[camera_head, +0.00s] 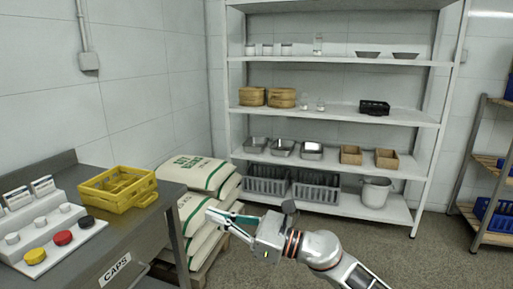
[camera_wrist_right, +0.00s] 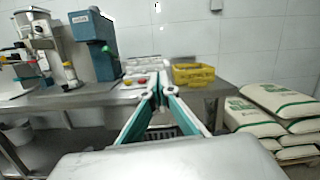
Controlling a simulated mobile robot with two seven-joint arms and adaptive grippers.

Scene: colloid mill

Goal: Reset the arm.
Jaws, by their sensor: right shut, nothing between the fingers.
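My right gripper (camera_head: 222,216) is shut and empty in the head view, raised in the aisle in front of the stacked sacks and pointing left toward the steel table. In the right wrist view its two teal-and-grey fingers (camera_wrist_right: 160,92) meet at the tips, with nothing between them. Its arm comes in from the lower right of the head view. My left gripper is not in view.
A steel table (camera_head: 140,220) at left holds a yellow crate (camera_head: 118,188) and a stand with coloured caps (camera_head: 62,238). Sacks (camera_head: 195,175) are stacked behind the gripper. White shelves (camera_head: 330,120) stand at the back. Floor at right (camera_head: 440,250) is clear.

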